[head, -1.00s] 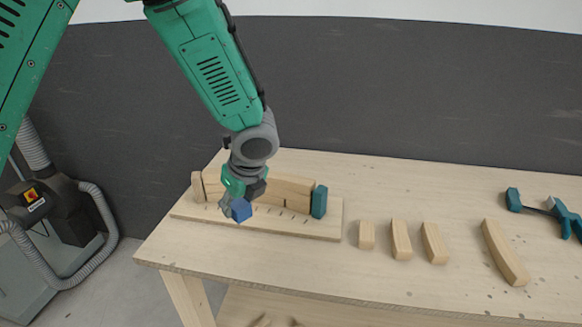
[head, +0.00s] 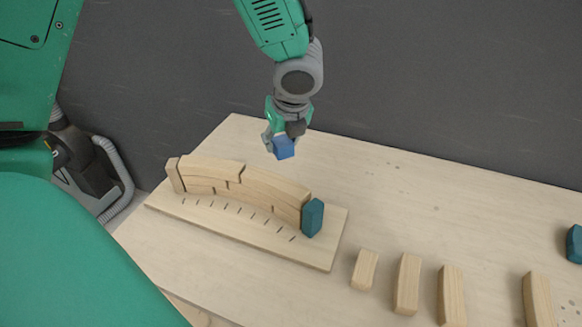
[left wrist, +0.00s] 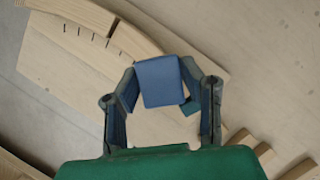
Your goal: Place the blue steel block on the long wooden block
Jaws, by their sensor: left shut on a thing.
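My left gripper (head: 282,148) is shut on the blue steel block (head: 284,148) and holds it in the air above the table, behind the form. In the left wrist view the blue block (left wrist: 160,82) sits between the fingertips (left wrist: 158,85). Long curved wooden blocks (head: 262,189) stand on edge on the form's slotted board (head: 320,251), in front of the gripper and apart from the held block. They also show in the left wrist view (left wrist: 80,12), at upper left. My right gripper is not in view.
A teal block (head: 313,217) stands at the right end of the curved wood. Loose wooden blocks (head: 407,283) lie in a row on the table at right; the far one (head: 538,300) is cut by the frame. The table behind the form is largely clear.

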